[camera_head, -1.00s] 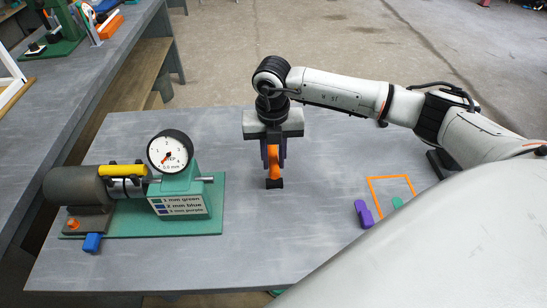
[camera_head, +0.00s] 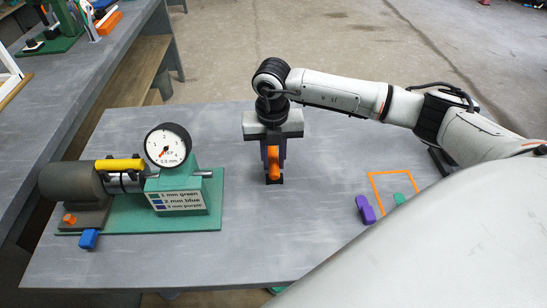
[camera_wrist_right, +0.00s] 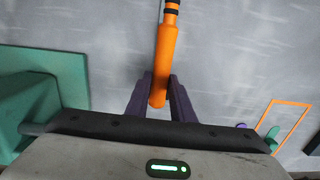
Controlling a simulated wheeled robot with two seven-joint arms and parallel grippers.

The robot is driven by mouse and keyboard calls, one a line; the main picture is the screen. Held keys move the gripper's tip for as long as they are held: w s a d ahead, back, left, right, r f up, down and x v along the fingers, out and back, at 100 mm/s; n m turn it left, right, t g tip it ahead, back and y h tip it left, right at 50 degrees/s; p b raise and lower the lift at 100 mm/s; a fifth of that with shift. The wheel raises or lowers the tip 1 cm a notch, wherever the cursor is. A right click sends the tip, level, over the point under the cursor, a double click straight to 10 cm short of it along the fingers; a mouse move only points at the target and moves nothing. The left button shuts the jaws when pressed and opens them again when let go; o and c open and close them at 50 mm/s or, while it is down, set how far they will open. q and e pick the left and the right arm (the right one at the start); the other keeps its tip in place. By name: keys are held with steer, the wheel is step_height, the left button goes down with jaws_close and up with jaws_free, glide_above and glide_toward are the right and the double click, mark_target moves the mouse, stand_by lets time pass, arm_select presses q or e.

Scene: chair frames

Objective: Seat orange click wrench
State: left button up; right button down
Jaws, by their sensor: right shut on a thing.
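The orange click wrench (camera_wrist_right: 163,65) is between the purple fingers of my right gripper (camera_wrist_right: 160,93) in the right wrist view. The gripper is shut on its orange handle, and black bands show on the wrench toward the top edge. In the head view the right gripper (camera_head: 273,165) points down over the table, right of the green fixture. The wrench (camera_head: 273,162) shows there as a short orange piece with a black end below. Whether it touches the table is unclear. My left gripper is not in view.
A green-based fixture (camera_head: 125,222) with a dial gauge (camera_head: 167,145), a grey motor-like cylinder (camera_head: 70,182) and a yellow bar (camera_head: 120,164) stands at left. A blue block (camera_head: 88,239) sits at its front. A purple block (camera_head: 365,209) lies beside an orange outline (camera_head: 393,172) at right.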

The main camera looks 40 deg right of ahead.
steer(key=c, duration=1.5)
jaws_free()
steer(key=shift+o, duration=0.2)
step_height(320, 180, up, 10)
steer(key=shift+a+r, duration=0.15)
steer(key=shift+s, duration=0.1)
